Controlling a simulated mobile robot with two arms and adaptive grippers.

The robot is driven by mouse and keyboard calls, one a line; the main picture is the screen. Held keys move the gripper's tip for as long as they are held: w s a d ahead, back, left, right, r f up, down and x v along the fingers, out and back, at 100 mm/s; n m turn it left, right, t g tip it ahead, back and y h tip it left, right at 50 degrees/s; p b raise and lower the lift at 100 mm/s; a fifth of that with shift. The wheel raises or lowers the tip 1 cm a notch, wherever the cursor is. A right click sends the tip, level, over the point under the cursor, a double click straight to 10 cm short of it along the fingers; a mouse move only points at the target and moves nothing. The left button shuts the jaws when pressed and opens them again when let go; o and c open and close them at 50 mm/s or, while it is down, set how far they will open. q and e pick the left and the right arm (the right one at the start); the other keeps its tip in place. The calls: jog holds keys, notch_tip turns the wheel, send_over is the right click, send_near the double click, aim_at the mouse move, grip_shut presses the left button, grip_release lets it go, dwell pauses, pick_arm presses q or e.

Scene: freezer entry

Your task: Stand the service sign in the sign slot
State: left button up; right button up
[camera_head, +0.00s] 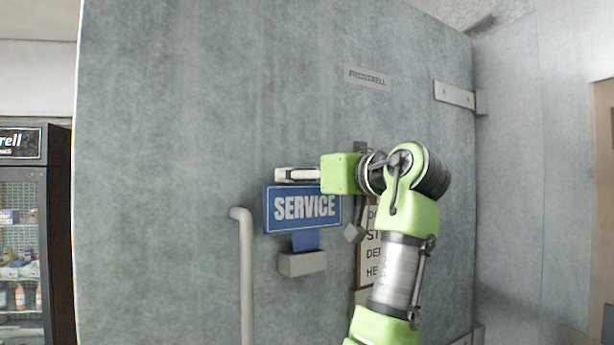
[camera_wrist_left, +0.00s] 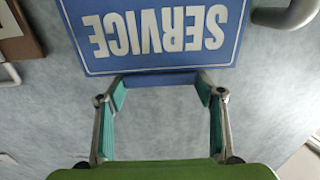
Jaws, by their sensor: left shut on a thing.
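The service sign (camera_head: 304,207) is a blue plate with white SERVICE lettering, in front of the grey door and nearly upright with a slight tilt. Its narrow blue tab (camera_head: 306,240) reaches down to the sign slot (camera_head: 302,263), a grey block on the door. The block hides the tab's lower end, so I cannot tell how deep it sits. My left gripper (camera_head: 297,174) is at the sign's top edge. In the left wrist view the sign (camera_wrist_left: 155,35) appears upside down, and the left gripper (camera_wrist_left: 161,86) is shut on its blue top strip. My right gripper is not in view.
A pale vertical door handle (camera_head: 246,280) stands left of the slot. A notice (camera_head: 372,250) is partly hidden behind my arm. A hinge (camera_head: 455,95) is at the upper right of the door. A glass-front cooler (camera_head: 22,230) stands at far left.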

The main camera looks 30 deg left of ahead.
aim_at(307, 195)
pick_arm(q)
jog(key=shift+f+b, duration=0.65)
jog(key=shift+f, duration=0.3)
dwell(0.5)
jog(key=shift+f+b, duration=0.75)
jog(key=shift+f, duration=0.25)
dwell(0.6)
jog(key=o, duration=1.1)
jog(key=shift+d, duration=0.1)
